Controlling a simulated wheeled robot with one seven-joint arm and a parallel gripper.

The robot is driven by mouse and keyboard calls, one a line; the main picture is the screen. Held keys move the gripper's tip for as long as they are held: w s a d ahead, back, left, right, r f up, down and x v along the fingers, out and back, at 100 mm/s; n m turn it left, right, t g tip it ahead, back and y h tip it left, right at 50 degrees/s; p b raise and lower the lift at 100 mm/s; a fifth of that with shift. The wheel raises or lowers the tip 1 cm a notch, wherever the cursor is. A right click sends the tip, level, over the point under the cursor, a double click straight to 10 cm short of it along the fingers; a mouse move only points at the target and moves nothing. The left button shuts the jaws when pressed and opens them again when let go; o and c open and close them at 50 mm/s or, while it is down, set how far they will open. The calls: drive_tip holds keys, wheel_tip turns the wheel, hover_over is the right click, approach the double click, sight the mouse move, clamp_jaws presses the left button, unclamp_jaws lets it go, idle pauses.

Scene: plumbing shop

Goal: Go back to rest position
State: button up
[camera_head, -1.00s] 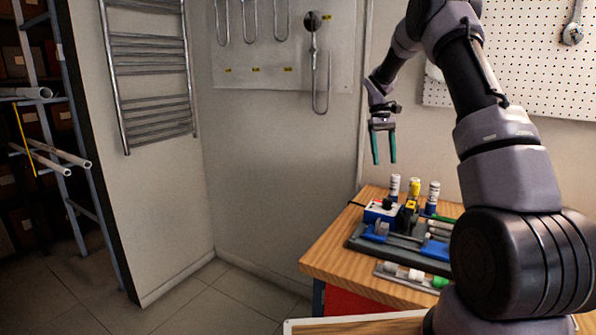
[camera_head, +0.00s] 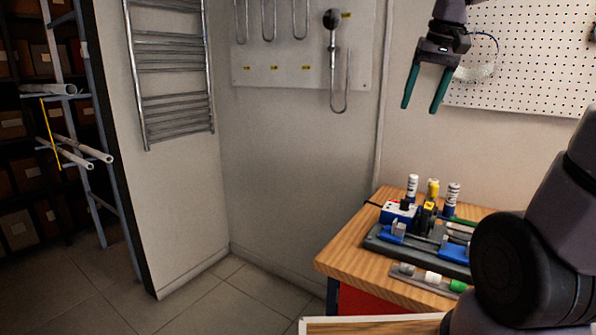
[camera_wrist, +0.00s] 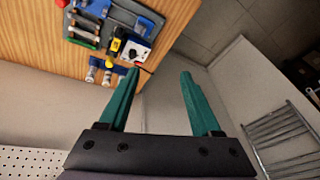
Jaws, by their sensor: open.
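My gripper (camera_head: 425,92) is open and empty, with its green fingers pointing down. In the head view it hangs in the air in front of the wall, well above the workbench. In the wrist view its two fingers (camera_wrist: 155,95) are spread apart with nothing between them. The wooden workbench (camera_head: 350,252) lies below it and also shows in the wrist view (camera_wrist: 30,40).
On the bench are a grey tool tray (camera_head: 378,245), a white and blue box (camera_head: 398,212) and several small canisters (camera_head: 412,187). A pegboard (camera_head: 530,60) covers the right wall. A towel radiator (camera_head: 175,75) and pipe rack (camera_head: 75,120) stand left. The tiled floor (camera_head: 240,295) is clear.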

drive_tip(key=s+a+m+t+y, duration=0.1)
drive_tip(key=s+m+t, duration=0.1)
drive_tip(key=s, duration=0.9)
drive_tip(key=shift+s+a+f+t, duration=0.15)
drive_tip(key=shift+a+f+t, duration=0.3)
drive_tip(key=shift+t, duration=0.45)
